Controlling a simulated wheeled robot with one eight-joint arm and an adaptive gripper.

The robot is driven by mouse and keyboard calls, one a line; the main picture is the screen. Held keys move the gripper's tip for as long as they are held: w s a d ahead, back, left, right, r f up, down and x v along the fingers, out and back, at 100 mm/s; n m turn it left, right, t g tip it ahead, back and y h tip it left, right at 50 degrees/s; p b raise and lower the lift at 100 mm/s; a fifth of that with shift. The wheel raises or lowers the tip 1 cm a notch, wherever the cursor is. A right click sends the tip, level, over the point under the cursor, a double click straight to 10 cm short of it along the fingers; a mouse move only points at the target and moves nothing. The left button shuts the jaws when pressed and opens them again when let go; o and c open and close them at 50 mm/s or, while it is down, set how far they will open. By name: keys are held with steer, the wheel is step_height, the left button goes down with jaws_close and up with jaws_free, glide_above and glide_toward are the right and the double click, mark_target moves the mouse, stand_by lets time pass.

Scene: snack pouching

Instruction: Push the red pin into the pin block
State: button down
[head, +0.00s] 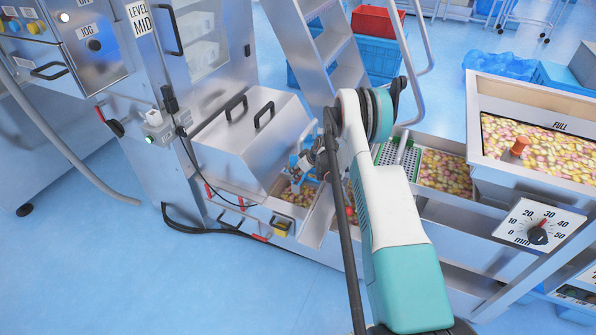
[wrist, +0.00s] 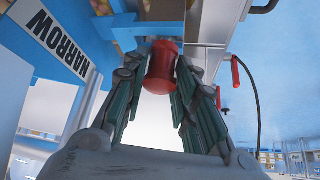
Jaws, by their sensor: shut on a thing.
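In the wrist view a red pin (wrist: 162,65), with a rounded head, sits between the two finger pads of my gripper (wrist: 161,80). The fingers are shut on its sides. In the head view my gripper (head: 312,160) is beside the machine's front, above a chute of snacks, mostly hidden by my arm. The pin cannot be made out there.
A blue bar with a NARROW label (wrist: 62,42) runs close on the left in the wrist view. A red handle (wrist: 235,73) and a cable are on the right. In the head view a steel cover (head: 250,130), a ladder (head: 330,40) and a full snack hopper (head: 540,140) surround the arm.

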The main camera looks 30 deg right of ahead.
steer(key=shift+f, duration=0.5)
steer(key=c, duration=1.2)
jaws_free()
step_height(320, 180, up, 10)
steer(key=shift+f, duration=0.1)
